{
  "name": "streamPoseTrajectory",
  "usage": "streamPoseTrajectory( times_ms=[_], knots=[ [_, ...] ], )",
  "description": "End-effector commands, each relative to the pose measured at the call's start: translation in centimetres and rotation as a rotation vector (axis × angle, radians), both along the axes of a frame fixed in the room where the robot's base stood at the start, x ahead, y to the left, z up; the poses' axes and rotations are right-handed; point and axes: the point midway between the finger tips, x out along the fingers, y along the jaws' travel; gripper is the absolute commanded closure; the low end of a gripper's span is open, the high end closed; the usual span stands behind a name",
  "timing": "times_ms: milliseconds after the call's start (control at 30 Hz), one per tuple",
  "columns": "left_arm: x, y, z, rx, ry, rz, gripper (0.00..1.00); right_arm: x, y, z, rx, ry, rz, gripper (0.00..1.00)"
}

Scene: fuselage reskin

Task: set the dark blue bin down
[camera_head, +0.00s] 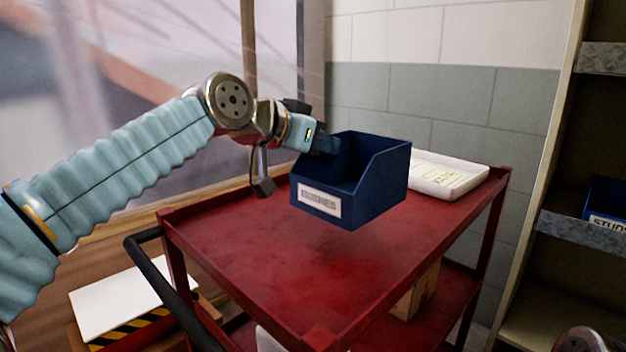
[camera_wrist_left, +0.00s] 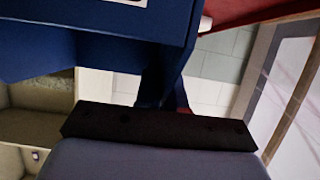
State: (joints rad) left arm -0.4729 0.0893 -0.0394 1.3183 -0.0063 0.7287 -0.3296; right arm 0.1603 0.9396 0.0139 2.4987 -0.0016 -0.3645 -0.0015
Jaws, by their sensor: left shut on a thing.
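The dark blue bin (camera_head: 349,186) is an open-topped box with a white label on its front. My left gripper (camera_head: 325,141) is shut on the bin's left wall near the top rim. The bin is roughly upright over the red cart's top (camera_head: 270,250), and it appears to hang a little above it, with a soft shadow below. In the left wrist view the bin (camera_wrist_left: 110,35) fills the upper left, close to the dark gripper part. My right gripper cannot be made out; only a bit of metal shows at the bottom right of the head view.
A white tray (camera_head: 446,177) with a paper in it sits at the cart's back right. The cart has a raised rim and a black handle (camera_head: 160,270) at left. A shelf at right holds another blue bin (camera_head: 606,200). The cart top's front is clear.

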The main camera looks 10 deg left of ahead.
Motion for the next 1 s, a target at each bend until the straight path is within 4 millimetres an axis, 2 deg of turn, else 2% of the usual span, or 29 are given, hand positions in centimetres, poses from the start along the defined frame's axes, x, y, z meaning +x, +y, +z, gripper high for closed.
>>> streamPoseTrajectory(
  times_ms=[100,300,400,533,967,1000],
  knots=[
    [0.9,1.1,-1.8,-0.001,0.001,0.003,1.0,0.1,-0.2,-0.6,-0.002,-0.002,-0.003,0.57],
    [1.6,1.8,-2.9,0.0,-0.001,0.001,1.0,0.1,-0.3,-0.8,-0.003,-0.003,-0.005,0.57],
    [2.1,2.5,-4.3,0.0,0.001,0.003,1.0,0.2,-0.4,-1.2,-0.006,-0.003,-0.006,0.57],
    [2.0,2.3,-6.2,-0.001,0.0,0.0,1.0,0.2,-0.5,-1.7,-0.008,-0.005,-0.009,0.57],
    [2.0,2.3,-7.1,-0.002,-0.001,0.001,1.0,0.3,-0.6,-2.1,-0.009,-0.006,-0.011,0.57],
    [2.0,2.3,-6.9,0.0,-0.001,0.001,0.87,0.3,-0.7,-2.0,-0.01,-0.006,-0.011,0.57]
  ],
)
